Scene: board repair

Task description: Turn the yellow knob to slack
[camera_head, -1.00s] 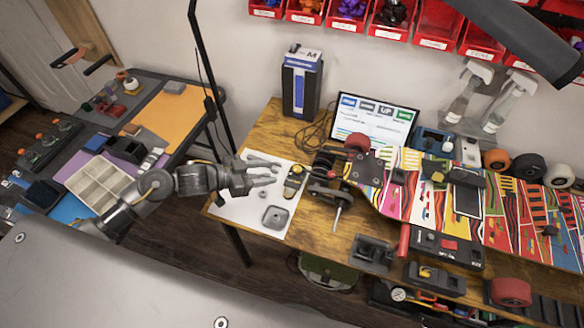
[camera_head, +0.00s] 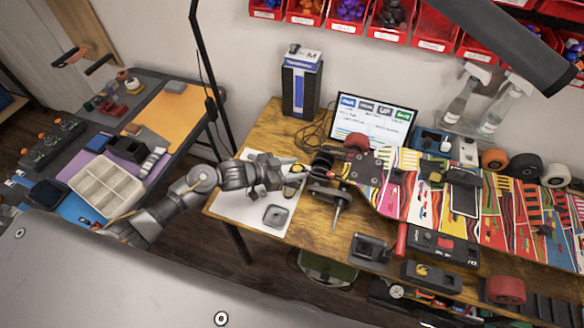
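My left gripper (camera_head: 294,171) reaches in from the left over the white sheet (camera_head: 235,207) at the left end of the wooden bench; its fingers look apart with nothing between them. A small yellow-and-black piece (camera_head: 291,189) lies just beyond and below the fingertips, partly hidden by them; contact cannot be told. A small yellow knob-like part (camera_head: 422,270) sits on a black box (camera_head: 433,278) at the bench's front edge, well right of the gripper. I cannot tell which yellow part is the knob, nor read its setting. My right gripper is not in view.
A skateboard truck (camera_head: 327,175) on a colourful deck (camera_head: 400,185) stands just right of the gripper. A screen (camera_head: 372,122) and a blue-and-black box (camera_head: 300,85) stand behind. A grey square dish (camera_head: 275,216) lies on the sheet. A dark bar (camera_head: 515,45) crosses the upper right.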

